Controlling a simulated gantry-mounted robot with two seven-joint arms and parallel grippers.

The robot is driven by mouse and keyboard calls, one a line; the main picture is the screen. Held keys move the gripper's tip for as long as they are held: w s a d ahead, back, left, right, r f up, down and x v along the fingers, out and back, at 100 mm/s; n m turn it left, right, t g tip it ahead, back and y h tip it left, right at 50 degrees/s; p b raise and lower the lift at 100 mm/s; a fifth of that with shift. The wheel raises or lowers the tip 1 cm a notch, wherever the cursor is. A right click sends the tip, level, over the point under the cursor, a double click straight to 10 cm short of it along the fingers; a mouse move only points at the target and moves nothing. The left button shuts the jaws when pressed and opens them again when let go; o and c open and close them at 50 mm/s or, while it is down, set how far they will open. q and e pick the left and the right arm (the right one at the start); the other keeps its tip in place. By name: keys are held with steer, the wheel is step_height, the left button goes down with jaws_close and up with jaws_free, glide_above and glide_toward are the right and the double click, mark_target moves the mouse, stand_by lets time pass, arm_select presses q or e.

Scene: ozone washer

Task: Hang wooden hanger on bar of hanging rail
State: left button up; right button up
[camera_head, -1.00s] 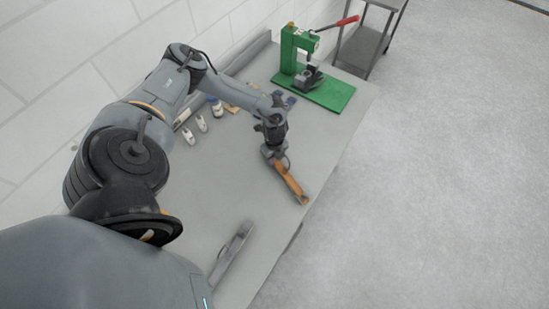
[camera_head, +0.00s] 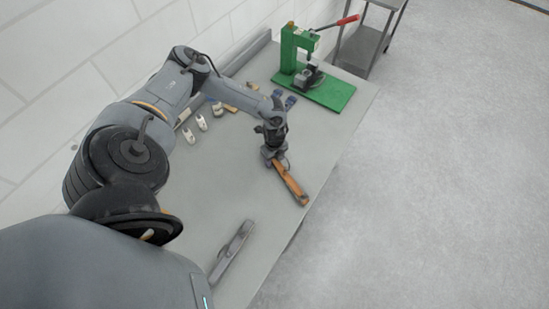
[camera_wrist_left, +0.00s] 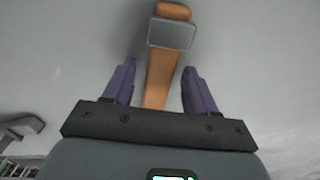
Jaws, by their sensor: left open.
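A long orange-brown wooden piece (camera_head: 291,184) lies on the grey table near its right edge. It is the only likely wooden hanger in view, but its hanger shape is not clear. In the left wrist view the wooden piece (camera_wrist_left: 160,78) runs between the fingers, with a grey block across its upper part. My left gripper (camera_head: 273,158) is over its upper-left end. In the left wrist view the gripper (camera_wrist_left: 158,72) is open, with purple fingers apart on either side of the wood. No hanging rail can be made out. My right gripper is out of view.
A green press (camera_head: 315,85) with a red-handled lever stands at the table's far end. Small white items (camera_head: 195,129) lie near the wall. A grey bar-shaped tool (camera_head: 232,252) lies on the near table (camera_head: 210,200). A grey cart (camera_head: 362,48) stands behind.

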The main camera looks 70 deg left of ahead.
arm_select(q)
steer(key=shift+r, duration=0.2)
step_height(320, 180, up, 12)
stand_by(0.4)
steer(key=shift+s+f, duration=0.15)
